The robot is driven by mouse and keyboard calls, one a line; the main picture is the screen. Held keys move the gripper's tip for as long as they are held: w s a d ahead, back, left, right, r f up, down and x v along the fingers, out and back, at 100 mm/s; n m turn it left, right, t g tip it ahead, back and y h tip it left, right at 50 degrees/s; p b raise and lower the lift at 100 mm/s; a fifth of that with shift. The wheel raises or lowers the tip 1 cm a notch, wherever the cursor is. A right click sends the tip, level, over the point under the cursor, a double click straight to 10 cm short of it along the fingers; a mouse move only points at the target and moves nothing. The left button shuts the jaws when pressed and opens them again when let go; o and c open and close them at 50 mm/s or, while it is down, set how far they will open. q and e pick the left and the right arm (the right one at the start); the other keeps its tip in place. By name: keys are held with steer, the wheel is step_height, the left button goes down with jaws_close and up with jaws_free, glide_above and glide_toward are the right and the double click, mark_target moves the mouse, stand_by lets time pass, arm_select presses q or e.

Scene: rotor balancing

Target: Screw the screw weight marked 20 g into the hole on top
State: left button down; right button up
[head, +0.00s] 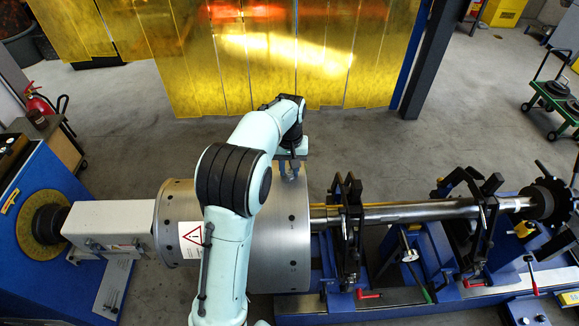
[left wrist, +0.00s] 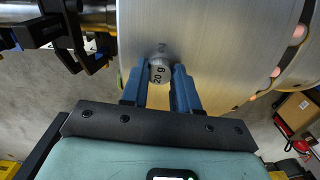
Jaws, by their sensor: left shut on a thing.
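The screw weight marked 20 g (left wrist: 159,71) is a small grey cylinder in the left wrist view, its marked end facing the camera. My left gripper (left wrist: 159,80) has its two blue fingers closed on either side of it. The weight is against or just in front of the metal rotor drum (left wrist: 215,40); how deep it sits in a hole is hidden. In the head view my left gripper (head: 290,172) points down at the top of the drum (head: 280,225), and the weight cannot be made out. My right gripper is not in view.
The rotor's shaft (head: 420,211) runs right through black clamps (head: 350,225) on a blue machine bed. A blue drive housing (head: 60,265) stands left. A yellow curtain (head: 270,60) hangs behind, with free floor before it. A red extinguisher (head: 38,101) stands far left.

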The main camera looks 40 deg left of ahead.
mark_target(289, 171)
arm_select(q)
steer(key=m, duration=0.5)
steer(key=shift+f, duration=0.1)
steer(key=m, duration=0.6)
steer(key=shift+s+a+m, duration=0.1)
steer(key=shift+m, duration=0.3)
steer(key=c, duration=1.2)
jaws_free()
steer(key=shift+m, duration=0.4)
steer(key=o, duration=0.4)
steer(key=shift+c, duration=0.6)
steer(key=shift+r, duration=3.05)
